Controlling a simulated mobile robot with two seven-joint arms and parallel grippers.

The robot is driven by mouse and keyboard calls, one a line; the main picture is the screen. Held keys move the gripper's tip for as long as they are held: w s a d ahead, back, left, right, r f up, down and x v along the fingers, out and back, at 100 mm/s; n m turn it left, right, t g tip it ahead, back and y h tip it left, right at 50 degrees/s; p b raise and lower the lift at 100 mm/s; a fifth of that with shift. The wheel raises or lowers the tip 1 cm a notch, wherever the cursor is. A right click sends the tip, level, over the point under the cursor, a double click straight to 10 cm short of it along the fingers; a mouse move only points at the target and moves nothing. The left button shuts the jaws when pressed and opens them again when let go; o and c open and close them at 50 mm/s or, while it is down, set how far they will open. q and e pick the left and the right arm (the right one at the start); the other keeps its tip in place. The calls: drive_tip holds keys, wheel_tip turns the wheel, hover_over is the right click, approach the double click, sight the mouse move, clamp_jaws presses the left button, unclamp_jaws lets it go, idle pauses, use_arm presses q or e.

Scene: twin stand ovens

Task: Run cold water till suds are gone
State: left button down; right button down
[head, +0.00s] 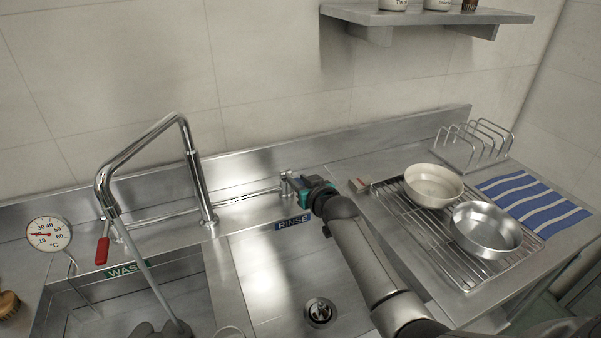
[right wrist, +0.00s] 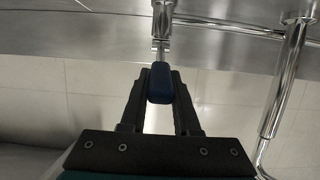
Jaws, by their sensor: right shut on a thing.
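My right gripper (head: 306,194) reaches over the rinse basin to a small chrome tap (head: 285,182) at the back wall. In the right wrist view its fingers (right wrist: 160,88) are shut on a blue handle (right wrist: 160,80), joined to a chrome stem (right wrist: 162,40). The rinse basin (head: 262,262) has a round drain (head: 320,312). I see no water or suds in its visible part; my arm hides its right side. A tall chrome faucet (head: 150,140) has a red lever (head: 102,250). Below its spout runs a straight grey line, stream or rod, I cannot tell. My left gripper is not identifiable.
The wash basin (head: 85,300) is left, with a dial thermometer (head: 48,234) at its edge. A wire rack (head: 425,240) at right holds a pale bowl (head: 433,185) and a metal pan (head: 485,229). A striped cloth (head: 535,202) lies beyond. A shelf (head: 430,17) hangs above.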

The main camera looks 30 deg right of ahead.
sight(298, 180)
drive_tip(key=shift+w+r+g+p, duration=0.25)
drive_tip(key=shift+r+g+p, duration=0.2)
drive_tip(key=shift+p, duration=0.55)
drive_tip(key=shift+w+r+g+p, duration=0.2)
drive_tip(key=shift+r+g+p, duration=0.25)
drive_tip(key=shift+p, duration=0.55)
drive_tip(key=shift+w+r+g+p, duration=0.6)
drive_tip(key=shift+g+p, duration=0.2)
drive_tip(key=shift+p, duration=0.65)
drive_tip(key=c, duration=0.6)
unclamp_jaws()
drive_tip(key=shift+c, duration=0.2)
drive_tip(key=shift+s+r, duration=0.1)
drive_tip(key=shift+s, duration=0.05)
drive_tip(key=shift+s+r+p, duration=0.35)
drive_tip(key=shift+s, duration=0.1)
drive_tip(key=p+v, duration=0.2)
drive_tip(key=v, duration=1.1)
drive_tip(key=shift+s+r, duration=0.2)
drive_tip(key=shift+s, duration=0.15)
